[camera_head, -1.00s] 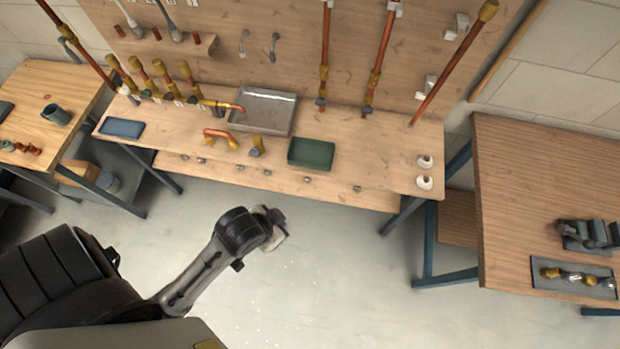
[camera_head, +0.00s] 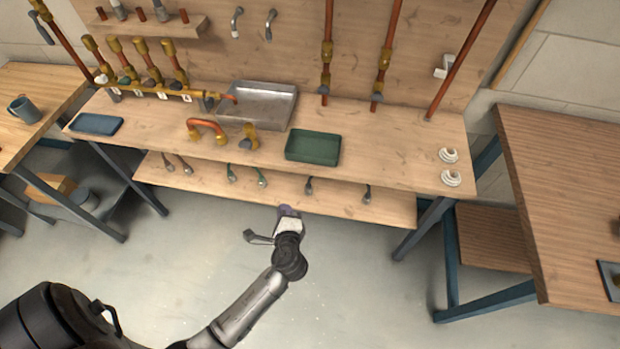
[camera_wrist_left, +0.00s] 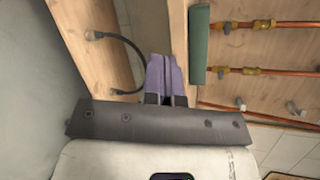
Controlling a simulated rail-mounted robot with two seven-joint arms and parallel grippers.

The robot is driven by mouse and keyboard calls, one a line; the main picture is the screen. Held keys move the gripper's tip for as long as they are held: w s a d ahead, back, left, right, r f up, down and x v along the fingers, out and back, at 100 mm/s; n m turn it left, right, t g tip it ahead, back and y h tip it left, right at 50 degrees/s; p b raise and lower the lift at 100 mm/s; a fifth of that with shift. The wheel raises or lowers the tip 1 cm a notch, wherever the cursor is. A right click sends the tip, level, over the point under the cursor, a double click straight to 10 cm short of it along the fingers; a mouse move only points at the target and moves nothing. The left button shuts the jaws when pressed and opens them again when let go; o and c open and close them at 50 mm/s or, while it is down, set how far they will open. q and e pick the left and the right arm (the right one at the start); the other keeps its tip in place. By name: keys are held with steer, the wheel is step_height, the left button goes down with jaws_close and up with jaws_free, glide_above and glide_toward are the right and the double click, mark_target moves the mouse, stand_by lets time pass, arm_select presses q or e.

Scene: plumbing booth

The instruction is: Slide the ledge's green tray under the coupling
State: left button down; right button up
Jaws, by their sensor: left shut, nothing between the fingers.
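The green tray (camera_head: 313,148) lies on the ledge (camera_head: 380,160), near its front edge and right of the middle. My left gripper (camera_head: 288,211) is in front of the ledge, short of the tray and apart from it. In the left wrist view its purple fingers (camera_wrist_left: 166,75) are together and empty, and the tray (camera_wrist_left: 199,45) shows just right of them. Brass couplings sit on two upright copper pipes on the back board, one on the left pipe (camera_head: 327,52) and one on the right pipe (camera_head: 384,58). I cannot tell which coupling is meant. My right gripper is out of view.
A grey metal tray (camera_head: 272,106) is behind and left of the green one. A bent copper pipe (camera_head: 207,127) and a brass fitting (camera_head: 251,134) lie left of it. White fittings (camera_head: 450,177) stand at the right end. A lower shelf (camera_head: 330,200) with several small tools lies below.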

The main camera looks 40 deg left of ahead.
arm_select(q)
steer(key=w+d+r+m+t+h, duration=0.25)
steer(key=d+m+t, duration=0.2)
steer(key=m, duration=0.95)
steer(key=m+t+b, duration=0.1)
steer(key=m+b, duration=0.1)
steer(key=m, duration=0.1)
glide_toward(314, 161)
steer(key=x, duration=0.6)
steer(key=shift+x, duration=0.75)
